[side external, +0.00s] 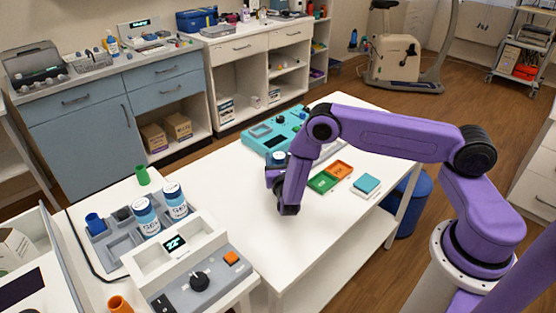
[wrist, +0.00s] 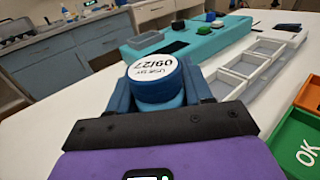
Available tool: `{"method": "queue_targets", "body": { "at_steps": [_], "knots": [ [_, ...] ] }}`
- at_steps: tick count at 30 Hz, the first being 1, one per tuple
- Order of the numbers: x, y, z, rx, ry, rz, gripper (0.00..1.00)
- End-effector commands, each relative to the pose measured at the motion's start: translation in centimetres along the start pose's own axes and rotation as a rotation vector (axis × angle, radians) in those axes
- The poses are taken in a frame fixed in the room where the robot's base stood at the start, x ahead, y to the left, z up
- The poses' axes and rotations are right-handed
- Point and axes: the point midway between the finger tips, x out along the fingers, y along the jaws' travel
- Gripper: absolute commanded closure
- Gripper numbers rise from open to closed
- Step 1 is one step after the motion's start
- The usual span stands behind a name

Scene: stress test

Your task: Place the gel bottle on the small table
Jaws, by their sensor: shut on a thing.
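My gripper (side external: 276,173) is shut on a bottle with a blue cap (wrist: 155,82). The cap's white top reads "USE BY 09/27" in the wrist view. In the side view the held bottle's cap (side external: 278,157) shows between the fingers, and its body is mostly hidden. It is over the white table (side external: 235,190); I cannot tell whether its base touches the top. Two similar bottles labelled "GEL", a left one (side external: 147,218) and a right one (side external: 175,201), stand in the grey holder at the left.
A teal device (side external: 262,137) lies at the table's back. Green (side external: 322,182) and orange (side external: 341,169) trays and a teal-topped block (side external: 366,184) are right of my gripper. A warmer unit with a dial (side external: 200,281) stands at front left. The table's front middle is clear.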

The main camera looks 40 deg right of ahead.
Motion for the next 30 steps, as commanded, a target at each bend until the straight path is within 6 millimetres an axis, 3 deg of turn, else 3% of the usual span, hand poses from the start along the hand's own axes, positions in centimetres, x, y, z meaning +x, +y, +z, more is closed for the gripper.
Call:
{"method": "queue_targets", "body": {
  "at_steps": [6, 7, 9, 21, 30],
  "knots": [
    [0.0, 0.1, -0.2, 0.0, -0.001, 0.001, 0.89],
    [0.0, 0.1, -0.3, -0.001, 0.0, 0.001, 0.47],
    [0.0, 0.1, -0.2, 0.0, 0.0, 0.001, 0.25],
    [-0.2, 0.0, 0.1, 0.0, 0.001, 0.001, 0.25],
    [-5.4, 0.2, 0.0, -0.003, 0.001, 0.008, 0.25]
  ]
}}
